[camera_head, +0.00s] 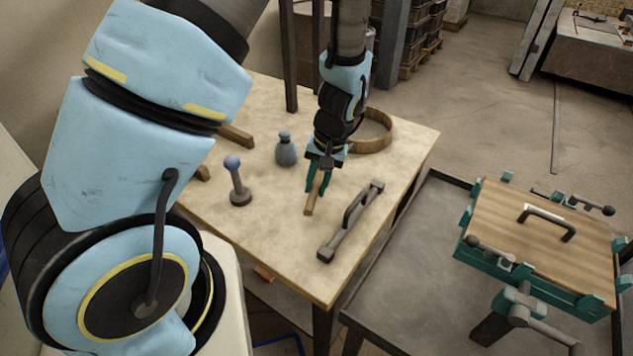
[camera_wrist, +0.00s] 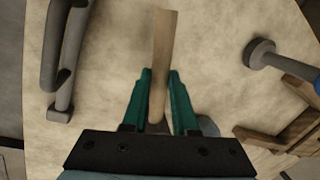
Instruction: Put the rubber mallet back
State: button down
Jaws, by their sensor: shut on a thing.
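My gripper (camera_head: 318,184) is over the table with its green fingers shut on a pale wooden handle (camera_head: 310,204). I take this for the rubber mallet's handle; no mallet head can be made out. In the wrist view the handle (camera_wrist: 162,60) sticks out from between the fingers (camera_wrist: 160,95), away from the gripper. I cannot tell whether the handle touches the table.
On the table (camera_head: 270,225) are a grey bar with a handle (camera_head: 350,222), a blue-knobbed tool (camera_head: 237,180), a grey-blue flask (camera_head: 286,152), and a wooden ring (camera_head: 378,133). Wooden pieces (camera_head: 236,136) are partly behind my arm. A wood-topped box (camera_head: 500,215) stands right.

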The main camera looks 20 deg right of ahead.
jog(key=shift+f, duration=0.2)
jog(key=c, duration=0.7)
grip_release()
jog(key=shift+r, duration=0.1)
jog(key=w+b+v, duration=0.1)
jog(key=b+v, duration=0.2)
jog(key=v, duration=0.9)
jog(key=a+r+n, duration=0.1)
jog(key=a, duration=0.7)
jog(key=a+r+n+h, duration=0.1)
jog(key=a+n, duration=0.1)
jog(key=a, duration=0.6)
jog(key=a+r+n+h, duration=0.1)
jog(key=a, duration=0.8)
jog(key=shift+w+r+n+t, duration=0.15)
jog(key=shift+w+n+t, duration=0.15)
jog(key=shift+t, duration=0.1)
